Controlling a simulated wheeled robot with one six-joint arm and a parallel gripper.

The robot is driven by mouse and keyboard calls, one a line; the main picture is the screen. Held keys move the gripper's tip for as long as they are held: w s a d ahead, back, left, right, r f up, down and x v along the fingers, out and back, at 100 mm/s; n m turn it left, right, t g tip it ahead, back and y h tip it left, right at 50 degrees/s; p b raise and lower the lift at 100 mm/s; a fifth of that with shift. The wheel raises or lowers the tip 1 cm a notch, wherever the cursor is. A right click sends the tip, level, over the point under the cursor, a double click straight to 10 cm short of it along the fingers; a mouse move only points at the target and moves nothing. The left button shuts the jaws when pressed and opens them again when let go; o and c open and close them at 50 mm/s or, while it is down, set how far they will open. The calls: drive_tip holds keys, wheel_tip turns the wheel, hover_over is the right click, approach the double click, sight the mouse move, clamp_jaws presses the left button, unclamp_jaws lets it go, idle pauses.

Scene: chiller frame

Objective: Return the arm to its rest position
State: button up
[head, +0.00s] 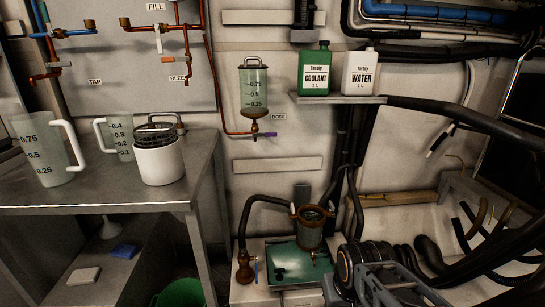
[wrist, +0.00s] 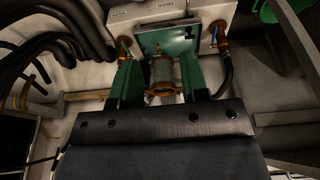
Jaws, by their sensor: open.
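My gripper (wrist: 160,68) shows in the wrist view, its two greenish fingers apart with nothing held between them. A cylindrical vessel with copper-coloured fittings (wrist: 162,76) shows in the gap between the fingers. In the head view this vessel (head: 310,228) stands over a green-topped unit (head: 290,262), and no fingers are around it. Part of my arm (head: 375,280) shows at the lower right of the head view. The fingers cannot be made out there.
A metal bench (head: 95,198) at left holds measuring jugs (head: 45,150) and a white container (head: 158,165). A wall shelf (head: 338,99) carries the coolant (head: 315,72) and water (head: 360,74) bottles. Thick black hoses (head: 480,118) crowd the right side.

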drive_tip(key=w+d+r+n+t+h+p, duration=0.1)
drive_tip(key=d+r+p, duration=0.1)
drive_tip(key=r+p, duration=1.15)
drive_tip(key=d+r+p, duration=0.2)
drive_tip(key=r+p, duration=1)
drive_tip(key=r, duration=0.2)
drive_tip(key=s+a+r+y+p, duration=0.1)
drive_tip(key=a+r+p, duration=0.3)
drive_tip(key=r+p, duration=0.3)
wheel_tip(320, 180, up, 2)
drive_tip(key=shift+s+a+r+m+p, duration=0.2)
drive_tip(key=shift+m+p, duration=0.1)
drive_tip(key=shift+m, duration=0.1)
